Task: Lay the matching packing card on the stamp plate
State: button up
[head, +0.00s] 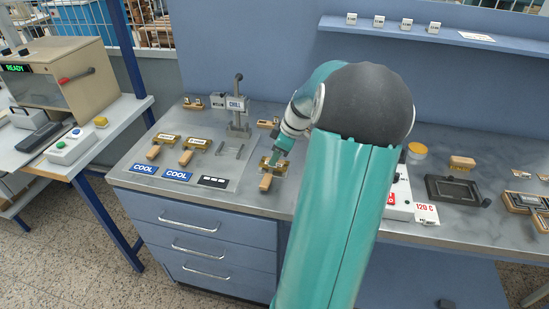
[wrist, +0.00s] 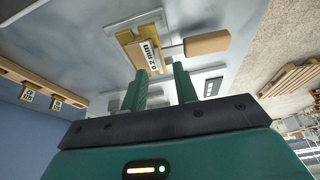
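My gripper (wrist: 161,76) is open. Its two green fingers stand apart and I see nothing between them. In the wrist view a brass stamp plate (wrist: 126,38) with a wooden handle (wrist: 207,43) lies just beyond the fingertips. A pale piece marked "0.2 mm" (wrist: 149,54) is on it; I cannot tell whether it is a loose card or a label. In the head view my gripper (head: 281,153) is over this plate (head: 271,168), with its handle (head: 265,182) toward the bench front. Two similar labelled plates (head: 167,138) (head: 194,143) lie to the left.
Blue "COOL" signs (head: 144,168) lie at the bench front. A "CHILL" post (head: 237,104) stands behind. Wooden holders with small tags (wrist: 29,95) line the left in the wrist view. A "120 C" unit (head: 426,213) and dark frame (head: 455,189) are right of my arm.

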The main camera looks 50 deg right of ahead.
jog(key=v, duration=1.2)
jog(key=shift+w, duration=0.1)
jog(key=w+a+r+m+g+h, duration=0.1)
jog(key=w+a+r, duration=0.15)
jog(key=a, duration=0.95)
jog(key=w+a+r+m+h, duration=0.1)
jog(key=w+a, duration=0.3)
jog(key=a, duration=0.7)
jog(key=s+a+m+t, duration=0.1)
jog(key=s+a, duration=0.3)
jog(key=a, duration=0.6)
jog(key=s+a+f+m+t, duration=0.1)
jog(key=s+a, duration=0.4)
jog(key=a, duration=0.5)
jog(key=shift+a+f, duration=0.2)
jog(key=shift+f, duration=0.05)
